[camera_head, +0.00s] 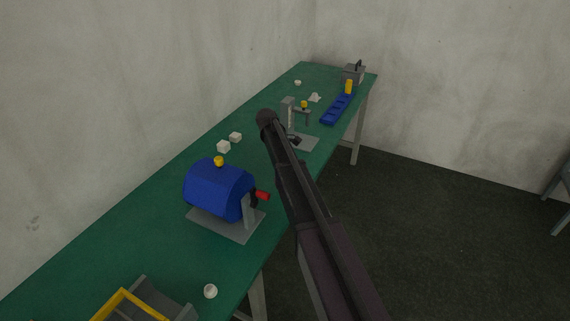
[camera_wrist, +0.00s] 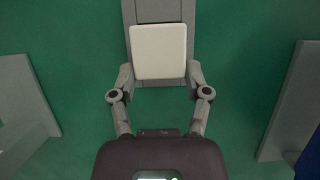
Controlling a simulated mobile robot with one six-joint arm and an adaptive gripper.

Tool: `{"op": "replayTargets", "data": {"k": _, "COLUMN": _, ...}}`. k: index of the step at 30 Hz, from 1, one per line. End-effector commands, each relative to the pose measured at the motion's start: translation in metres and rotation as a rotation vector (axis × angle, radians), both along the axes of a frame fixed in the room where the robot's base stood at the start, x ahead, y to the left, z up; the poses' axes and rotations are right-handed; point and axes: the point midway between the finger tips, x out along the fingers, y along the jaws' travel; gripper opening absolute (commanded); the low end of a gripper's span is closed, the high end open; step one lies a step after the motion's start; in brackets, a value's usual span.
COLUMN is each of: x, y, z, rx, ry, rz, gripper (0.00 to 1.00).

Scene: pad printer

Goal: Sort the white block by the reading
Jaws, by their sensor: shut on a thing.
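In the wrist view, my gripper (camera_wrist: 160,78) is shut on a white block (camera_wrist: 158,50), with one finger on each side. A grey upright or plate (camera_wrist: 158,10) shows directly behind the block; I cannot tell whether they touch. In the head view, my arm hides the held block, and the gripper end (camera_head: 293,140) is near a small grey stand (camera_head: 303,142) with a yellow knob (camera_head: 304,104) on the green table. Two other white blocks (camera_head: 223,147) lie behind the blue drum. No reading is legible.
A blue drum (camera_head: 215,190) with a red handle (camera_head: 263,195) stands nearer on the green table (camera_head: 110,235). A blue tray (camera_head: 337,109) and a grey device (camera_head: 353,74) are at the far end. A yellow-edged grey bin (camera_head: 150,297) is at front. Grey panels (camera_wrist: 292,105) flank the gripper.

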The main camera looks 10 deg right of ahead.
Motion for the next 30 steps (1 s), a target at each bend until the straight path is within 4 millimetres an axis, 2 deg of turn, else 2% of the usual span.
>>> {"op": "replayTargets", "data": {"k": 21, "x": 0.0000, "y": 0.0000, "z": -0.0108, "rx": 0.000, "ry": 0.000, "rz": 0.000, "gripper": 0.05}}
{"op": "replayTargets", "data": {"k": 22, "x": 0.0000, "y": 0.0000, "z": -0.0103, "rx": 0.000, "ry": 0.000, "rz": 0.000, "gripper": 0.68}}
{"op": "replayTargets", "data": {"k": 25, "x": 0.0000, "y": 0.0000, "z": -0.0099, "rx": 0.000, "ry": 0.000, "rz": 0.000, "gripper": 0.97}}
{"op": "replayTargets", "data": {"k": 26, "x": 0.0000, "y": 0.0000, "z": -0.0099, "rx": 0.000, "ry": 0.000, "rz": 0.000, "gripper": 1.00}}
{"op": "replayTargets", "data": {"k": 30, "x": 0.0000, "y": 0.0000, "z": -0.0099, "rx": 0.000, "ry": 0.000, "rz": 0.000, "gripper": 1.00}}
